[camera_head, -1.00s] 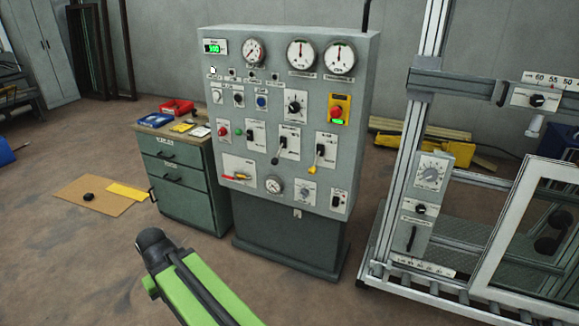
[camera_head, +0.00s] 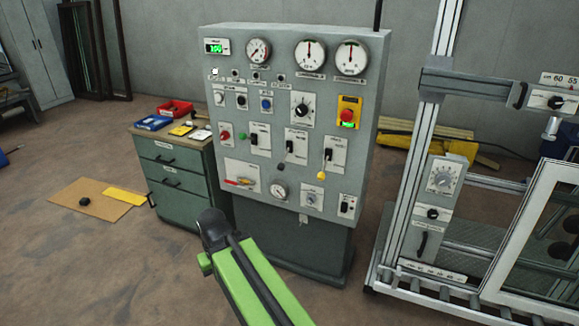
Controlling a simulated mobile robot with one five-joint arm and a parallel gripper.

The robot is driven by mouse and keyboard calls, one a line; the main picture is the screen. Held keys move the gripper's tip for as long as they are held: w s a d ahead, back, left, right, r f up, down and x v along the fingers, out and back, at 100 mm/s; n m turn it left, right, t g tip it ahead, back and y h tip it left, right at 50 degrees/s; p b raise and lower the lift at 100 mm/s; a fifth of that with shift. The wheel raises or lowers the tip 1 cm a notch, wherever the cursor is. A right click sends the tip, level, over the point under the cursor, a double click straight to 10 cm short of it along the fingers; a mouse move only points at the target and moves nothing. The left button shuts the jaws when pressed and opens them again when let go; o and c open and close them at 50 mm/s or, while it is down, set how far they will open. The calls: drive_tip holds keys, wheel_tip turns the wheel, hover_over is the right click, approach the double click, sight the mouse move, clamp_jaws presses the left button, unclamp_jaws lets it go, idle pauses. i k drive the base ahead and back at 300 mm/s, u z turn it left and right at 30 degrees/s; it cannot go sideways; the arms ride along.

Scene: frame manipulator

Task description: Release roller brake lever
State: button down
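The grey control panel (camera_head: 350,190) stands upright at the centre with several levers. One lever with a black knob (camera_head: 283,165) and one with a yellow knob (camera_head: 321,175) hang downward from their plates. A red-and-yellow handle (camera_head: 240,182) lies horizontally at the panel's lower left. A black handle (camera_head: 422,243) is on the aluminium frame at right. The labels are too small to read, so I cannot tell which one is the roller brake lever.
A green drawer cabinet (camera_head: 178,196) with red and blue trays on top stands left of the panel. The aluminium frame (camera_head: 408,170) with a glazed door (camera_head: 545,210) stands at right. Cardboard (camera_head: 78,200) lies on the floor at left. Floor in front of the panel looks clear.

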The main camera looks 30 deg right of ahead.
sight(281, 166)
drive_tip(key=u, duration=0.05)
drive_tip(key=i, duration=1.35)
